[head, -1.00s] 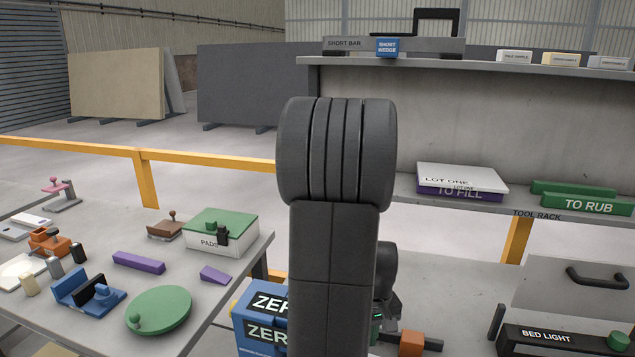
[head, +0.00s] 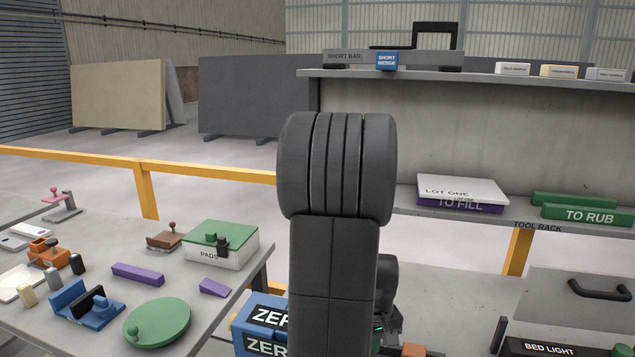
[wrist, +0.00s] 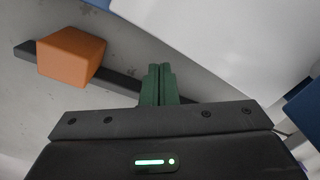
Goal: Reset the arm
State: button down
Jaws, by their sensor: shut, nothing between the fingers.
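My gripper (wrist: 158,84) shows in the wrist view with its two green fingers together and nothing between them. Below it in that view is a grey surface with an orange block (wrist: 70,56) on a dark bar (wrist: 118,80). In the head view my dark arm stands upright in the middle and hides much of the scene behind it. The gripper's fingers cannot be made out there. The orange block (head: 413,350) is partly cut off at the bottom edge of the head view.
Blue ZERO boxes (head: 262,318) stand left of my arm. The left table (head: 225,305) holds a green disc (head: 158,322), a PADS box (head: 222,246) and several small tools. At right are a tool rack (head: 405,208) and a BED LIGHT box (head: 550,347).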

notch_tip(320, 180, up, 7)
jog(key=p, duration=0.5)
notch_tip(320, 180, down, 10)
jog(key=b, duration=0.7)
jog(key=shift+r+b, duration=0.25)
jog(key=shift+b, duration=0.15)
jog(key=shift+s+a+r, duration=0.15)
jog(key=shift+s, duration=0.3)
jog(key=w, duration=0.1)
jog(key=w+p, duration=0.1)
jog(key=w+d+r, duration=0.1)
jog(key=shift+w+p, duration=0.15)
jog(key=shift+p, duration=0.15)
jog(key=shift+s+r+p, duration=0.2)
jog(key=shift+r+p, duration=0.6)
jog(key=shift+r, duration=0.35)
jog(key=shift+w+r+p, duration=0.1)
jog(key=shift+r+p, duration=0.2)
jog(key=shift+r, duration=0.05)
